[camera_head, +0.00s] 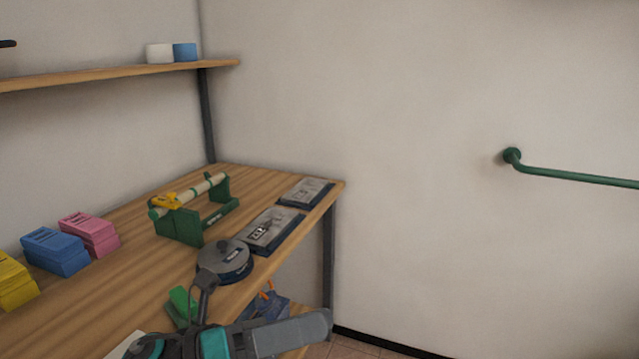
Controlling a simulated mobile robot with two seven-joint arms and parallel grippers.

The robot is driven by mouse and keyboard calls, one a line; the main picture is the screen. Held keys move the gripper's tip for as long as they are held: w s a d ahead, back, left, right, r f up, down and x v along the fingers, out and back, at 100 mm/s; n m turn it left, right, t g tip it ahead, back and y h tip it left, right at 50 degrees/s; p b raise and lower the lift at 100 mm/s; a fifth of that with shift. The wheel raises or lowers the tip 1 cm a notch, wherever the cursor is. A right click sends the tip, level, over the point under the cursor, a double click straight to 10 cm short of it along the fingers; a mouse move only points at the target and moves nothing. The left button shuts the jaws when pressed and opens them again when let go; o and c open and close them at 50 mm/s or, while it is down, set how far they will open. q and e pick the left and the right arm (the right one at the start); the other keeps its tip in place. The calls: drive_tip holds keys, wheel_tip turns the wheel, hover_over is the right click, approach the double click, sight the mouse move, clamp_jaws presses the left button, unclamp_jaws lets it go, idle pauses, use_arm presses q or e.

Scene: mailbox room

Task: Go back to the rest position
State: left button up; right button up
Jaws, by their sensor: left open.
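My left arm comes in low in the head view, with teal rings and grey links over the front edge of the wooden table (130,290). My left gripper (207,281) appears as a dark part close beside a round grey device (228,260). Its jaws look open, and I see nothing held between them. I cannot tell whether it touches the device. My right gripper is not in view.
A green roll stand (190,238) and two flat grey packages (270,231) (306,192) lie on the table. Blue (55,252), pink (90,233) and yellow (14,283) stacks stand at left. A shelf (120,72) hangs above. A green rail (575,177) is on the wall.

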use_arm(q)
drive_tip(key=w+a+f+n+t+y, duration=0.2)
drive_tip(key=a+f+n+t+y, duration=0.4)
drive_tip(key=n, duration=0.8)
drive_tip(key=w+a+f+n+t+y, duration=0.2)
drive_tip(key=a+f+n+t+y, duration=0.2)
drive_tip(key=f+n+t+y, duration=0.75)
drive_tip(key=s+a+f+n+g, duration=0.3)
drive_tip(key=s+f+n+g, duration=0.1)
drive_tip(key=s+f+n, duration=0.1)
drive_tip(key=s+a+f+n+g+y, duration=0.1)
drive_tip(key=s+a+f+n+g, duration=0.2)
drive_tip(key=s+f+n+g, duration=0.2)
wheel_tip(320, 180, down, 3)
drive_tip(key=s+n, duration=0.1)
drive_tip(key=n, duration=0.4)
drive_tip(key=shift+s+p, duration=0.25)
drive_tip(key=shift+p, duration=0.15)
